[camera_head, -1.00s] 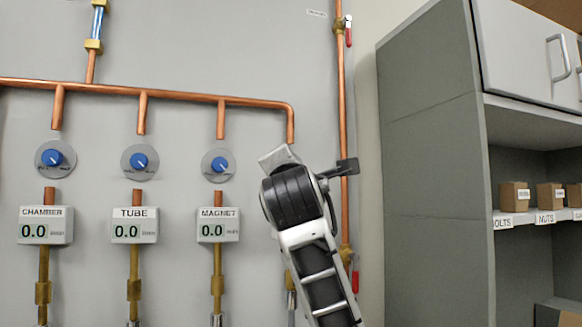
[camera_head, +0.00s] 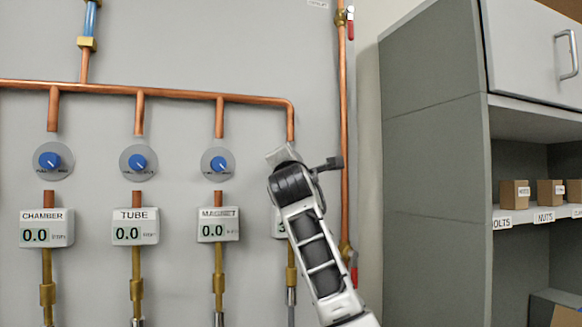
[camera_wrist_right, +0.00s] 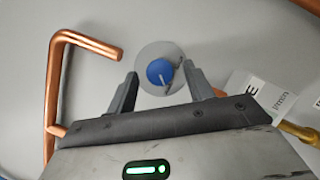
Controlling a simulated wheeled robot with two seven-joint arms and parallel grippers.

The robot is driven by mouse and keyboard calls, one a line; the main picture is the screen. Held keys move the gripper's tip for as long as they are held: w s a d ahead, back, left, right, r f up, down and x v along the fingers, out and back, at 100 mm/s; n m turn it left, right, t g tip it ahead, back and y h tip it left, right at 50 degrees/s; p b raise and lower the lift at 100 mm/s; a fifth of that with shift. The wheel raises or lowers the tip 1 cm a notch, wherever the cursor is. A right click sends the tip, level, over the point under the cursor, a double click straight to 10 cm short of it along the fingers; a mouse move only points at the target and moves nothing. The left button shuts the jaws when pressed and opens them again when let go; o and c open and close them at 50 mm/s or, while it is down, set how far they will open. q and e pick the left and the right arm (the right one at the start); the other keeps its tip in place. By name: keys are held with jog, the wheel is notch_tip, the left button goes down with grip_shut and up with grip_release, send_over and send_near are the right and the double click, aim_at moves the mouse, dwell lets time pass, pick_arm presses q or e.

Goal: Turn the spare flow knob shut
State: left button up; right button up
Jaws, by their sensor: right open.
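The spare flow knob (camera_wrist_right: 160,72) is blue with a white pointer line, on a round grey plate (camera_wrist_right: 148,55), in the right wrist view. My right gripper (camera_wrist_right: 160,70) is open, its two fingers on either side of the knob. I cannot tell whether they touch it. In the head view my right gripper (camera_head: 284,156) is at the wall below the last copper drop pipe, and it hides the spare knob. A spare display (camera_head: 279,226) shows only its left edge beside my wrist, with what looks like a 3. My left gripper is out of view.
The CHAMBER knob (camera_head: 50,161), TUBE knob (camera_head: 137,162) and MAGNET knob (camera_head: 218,164) are to the left, each above a 0.0 display. A vertical copper pipe (camera_head: 343,130) runs close to the right of my wrist. A grey cabinet (camera_head: 430,180) stands further right.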

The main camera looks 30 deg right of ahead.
jog(key=c, duration=1)
